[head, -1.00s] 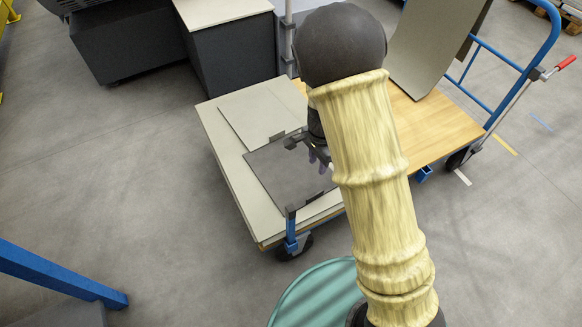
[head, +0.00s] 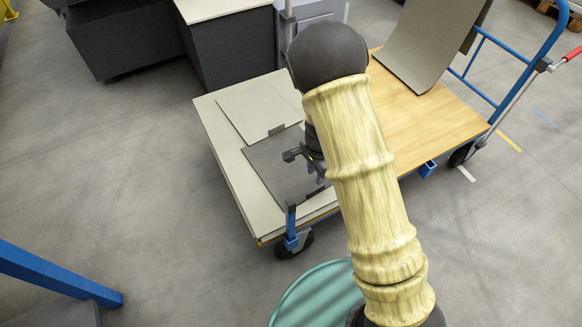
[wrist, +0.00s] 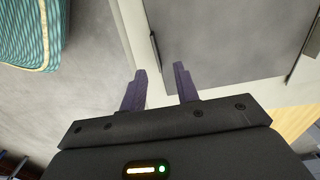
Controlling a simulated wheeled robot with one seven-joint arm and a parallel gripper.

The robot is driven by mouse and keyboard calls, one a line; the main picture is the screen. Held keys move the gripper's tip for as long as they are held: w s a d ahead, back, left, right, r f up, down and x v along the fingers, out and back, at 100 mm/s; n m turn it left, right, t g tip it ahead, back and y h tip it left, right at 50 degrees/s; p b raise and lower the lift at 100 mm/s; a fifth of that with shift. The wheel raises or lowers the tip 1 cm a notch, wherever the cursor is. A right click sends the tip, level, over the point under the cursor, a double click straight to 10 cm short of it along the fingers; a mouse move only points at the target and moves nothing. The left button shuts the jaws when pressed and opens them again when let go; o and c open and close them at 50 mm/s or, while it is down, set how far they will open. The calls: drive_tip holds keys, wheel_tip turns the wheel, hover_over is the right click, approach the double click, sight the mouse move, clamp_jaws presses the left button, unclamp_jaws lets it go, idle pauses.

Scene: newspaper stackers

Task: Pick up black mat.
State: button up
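The black mat (head: 268,163) is a dark grey sheet lying flat on a pale board on the cart's near end. It has small dark clips at its edges. My arm hides its right part in the head view. In the wrist view the mat (wrist: 225,40) fills the top right. In the head view my gripper (head: 316,167) is over the mat's right part, partly hidden by my arm.
A lighter grey sheet (head: 255,106) lies behind the mat on the pale board (head: 222,140). The cart's wooden deck (head: 420,120) holds a curved grey sheet (head: 420,50) at the back.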

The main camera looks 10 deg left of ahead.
sight(316, 190)
wheel_tip(316, 190, down, 3)
drive_tip(key=shift+f+b, duration=0.1)
drive_tip(key=shift+b, duration=0.4)
drive_tip(key=f+b, duration=0.2)
drive_tip(key=f, duration=0.1)
drive_tip(key=f+b, duration=0.1)
drive_tip(key=f, duration=0.1)
drive_tip(key=shift+s+d+f, duration=0.1)
drive_tip(key=shift+s+d, duration=0.1)
drive_tip(key=shift+d, duration=0.15)
clamp_jaws()
idle(1.3)
